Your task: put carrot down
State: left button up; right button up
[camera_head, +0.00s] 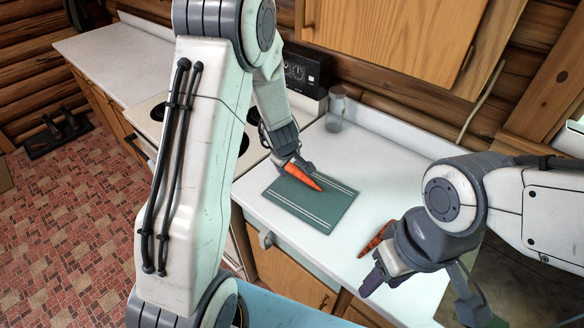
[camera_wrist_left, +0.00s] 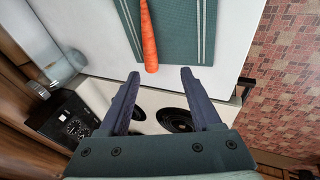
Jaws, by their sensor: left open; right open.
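An orange carrot (camera_head: 302,178) lies on a dark green cutting board (camera_head: 315,206) with white stripes, on the white counter. My left gripper (camera_head: 293,163) is open at the carrot's thick end. In the left wrist view the same carrot (camera_wrist_left: 149,35) has its end between the spread fingertips (camera_wrist_left: 160,73), with gaps on both sides; this end reaches slightly past the edge of the board (camera_wrist_left: 178,40). A second carrot (camera_head: 376,238) is beside my right gripper (camera_head: 384,277), partly hidden by it. My right gripper is open, low over the counter's front side.
A stove (camera_head: 252,150) with dark burners adjoins the counter on the left; burners (camera_wrist_left: 174,120) show below the fingers in the wrist view. A glass jar (camera_head: 335,112) stands at the back. Wooden cabinets (camera_head: 395,35) hang above.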

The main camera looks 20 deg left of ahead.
pick_arm(q)
jog(key=s+d+r+m+g+h, duration=0.2)
jog(key=s+d+r+m, duration=0.4)
jog(key=s+d, duration=0.3)
jog(key=s+d+r+m+g+h, duration=0.1)
jog(key=s+d+r+m+h, duration=0.1)
jog(key=s+d+r+m, duration=0.65)
jog(key=s+m+g+y, duration=0.2)
jog(key=s+m, duration=0.5)
jog(key=s, duration=0.7)
jog(key=shift+d, duration=0.2)
jog(key=shift+s, duration=0.1)
